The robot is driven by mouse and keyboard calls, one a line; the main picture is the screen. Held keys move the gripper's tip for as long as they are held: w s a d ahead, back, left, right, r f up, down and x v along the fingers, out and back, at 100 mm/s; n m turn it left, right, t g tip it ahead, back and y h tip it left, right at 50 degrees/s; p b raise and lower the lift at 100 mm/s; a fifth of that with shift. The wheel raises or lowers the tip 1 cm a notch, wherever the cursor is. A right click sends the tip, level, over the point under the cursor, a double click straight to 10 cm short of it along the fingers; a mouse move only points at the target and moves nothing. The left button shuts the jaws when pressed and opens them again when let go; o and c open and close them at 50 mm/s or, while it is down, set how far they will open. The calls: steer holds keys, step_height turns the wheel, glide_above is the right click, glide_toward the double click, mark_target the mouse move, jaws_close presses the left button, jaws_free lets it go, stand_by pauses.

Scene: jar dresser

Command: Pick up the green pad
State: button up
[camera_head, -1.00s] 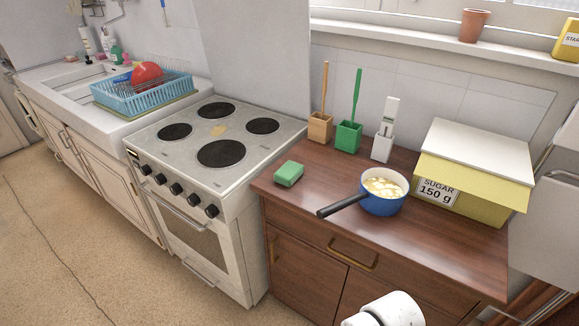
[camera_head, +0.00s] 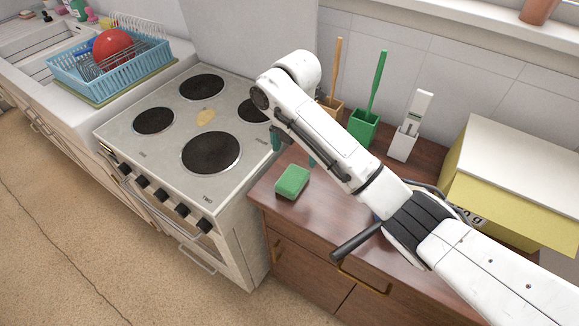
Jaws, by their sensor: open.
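The green pad (camera_head: 292,181) is a small block lying flat on the brown wooden dresser top, near its front left corner by the stove. My gripper (camera_head: 294,151) is just above and behind the pad in the picture, mostly hidden behind my white arm. The gripper is open and empty, and I see no contact with the pad.
My forearm covers most of the blue pot; its black handle (camera_head: 356,241) sticks out. The stove (camera_head: 150,150) adjoins at left.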

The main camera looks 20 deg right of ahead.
glide_above(293, 177)
steer(key=f, duration=0.5)
steer(key=shift+w+d, duration=0.3)
steer(key=shift+w, duration=0.1)
steer(key=f, duration=0.1)
steer(key=f+p, duration=0.1)
steer(key=s+f, duration=0.1)
steer(key=f, duration=0.1)
steer(key=shift+a+p, duration=0.35)
steer(key=shift+f, duration=0.6)
steer(key=shift+c, duration=0.3)
steer(key=c, duration=1)
steer(key=shift+r, duration=0.1)
